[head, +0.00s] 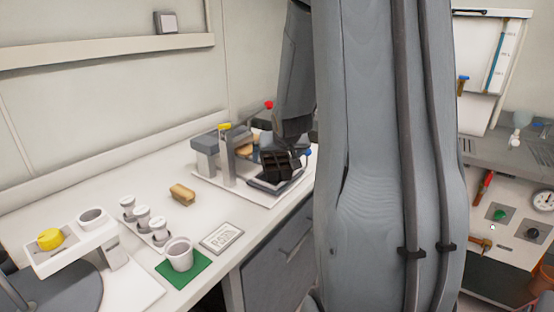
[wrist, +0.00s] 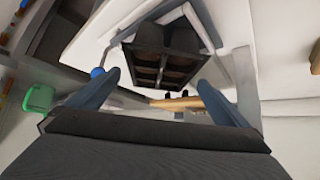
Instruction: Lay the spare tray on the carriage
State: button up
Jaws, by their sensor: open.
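A black tray with several cells (head: 277,163) is at the machine at the far end of the bench, above a dark flat plate (head: 268,187) that may be the carriage. In the wrist view the black tray (wrist: 165,65) shows brown-filled cells beyond and between my fingertips. My gripper (wrist: 158,82) is open, its two fingers apart on either side of the view. I cannot tell whether either finger touches the tray. In the head view my gripper (head: 297,146) is close above the tray and partly hidden by my arm.
A tan block (head: 183,194), white cups (head: 143,216), a larger cup on a green mat (head: 180,254) and a label plate (head: 221,239) stand nearer on the bench. Posts with yellow (head: 224,127), red (head: 269,105) and blue (head: 308,153) knobs surround the machine. A control panel (head: 505,217) is at right.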

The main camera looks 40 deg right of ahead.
jog(key=p+v, duration=0.2)
jog(key=v, duration=0.7)
jog(key=s+a+f+n+g+y, duration=0.1)
jog(key=s+a+f+g, duration=0.1)
jog(key=s+a, duration=0.3)
jog(key=s+a+f+n+g+y, duration=0.1)
jog(key=s+a+f, duration=0.4)
jog(key=a, duration=0.7)
jog(key=s+a+f+n+g+y, duration=0.2)
jog(key=s+a+f+n+g, duration=0.1)
jog(key=s+a, duration=0.3)
jog(key=a+f+g, duration=0.1)
jog(key=a, duration=0.1)
jog(key=shift+s+a, duration=0.35)
jog(key=shift+a, duration=0.05)
